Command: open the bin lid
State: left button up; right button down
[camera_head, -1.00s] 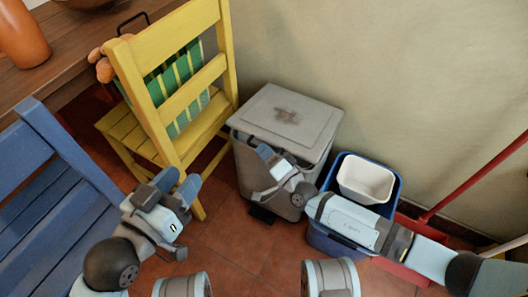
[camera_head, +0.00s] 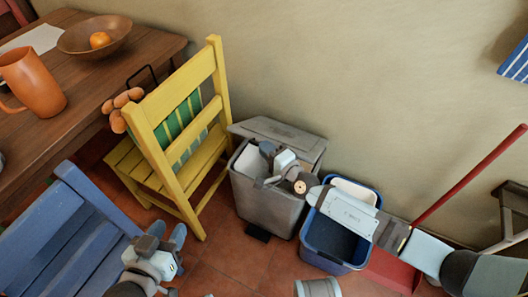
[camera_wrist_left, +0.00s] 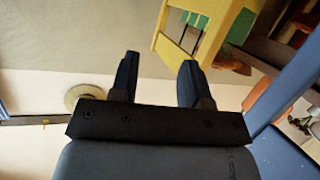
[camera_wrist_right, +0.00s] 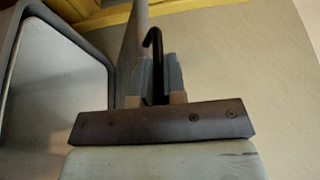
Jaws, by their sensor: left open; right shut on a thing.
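The grey bin (camera_head: 268,205) stands on the tiled floor by the wall. Its grey lid (camera_head: 285,131) is raised and tilted back toward the wall, and the bin's mouth shows with a pale inside. My right gripper (camera_head: 268,152) is over the mouth at the lid. In the right wrist view, its fingers (camera_wrist_right: 158,65) are shut around a thin dark curled edge, which looks like part of the lid; the exact contact is partly hidden. The bin's rim (camera_wrist_right: 104,60) shows at the left there. My left gripper (camera_head: 167,232) is open and empty near the blue chair.
A yellow chair (camera_head: 180,140) stands left of the bin and a blue chair (camera_head: 75,235) is at the lower left. A blue bin (camera_head: 330,240) with a white tub (camera_head: 355,189) is right of the grey bin, under my right arm. A red-handled dustpan (camera_head: 392,272) lies further right.

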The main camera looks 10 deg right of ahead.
pick_arm(q)
jog(key=shift+s+a+f+g, duration=0.2)
jog(key=shift+f, duration=0.2)
jog(key=shift+s+a+f+g, duration=0.2)
jog(key=shift+f, duration=0.15)
pick_arm(e)
jog(key=shift+w+d+r, duration=0.2)
jog(key=shift+w+r, duration=0.05)
jog(key=shift+r, duration=0.15)
jog(key=c, duration=1.5)
grip_release()
jog(key=shift+o, duration=0.2)
pick_arm(q)
jog(key=shift+s+a+f+g+y+p, duration=0.2)
jog(key=shift+a+f+g+y+p, duration=0.1)
jog(key=shift+p, duration=0.75)
pick_arm(e)
jog(key=v, duration=1.3)
jog(key=shift+s+d, duration=0.2)
jog(key=shift+s, duration=0.1)
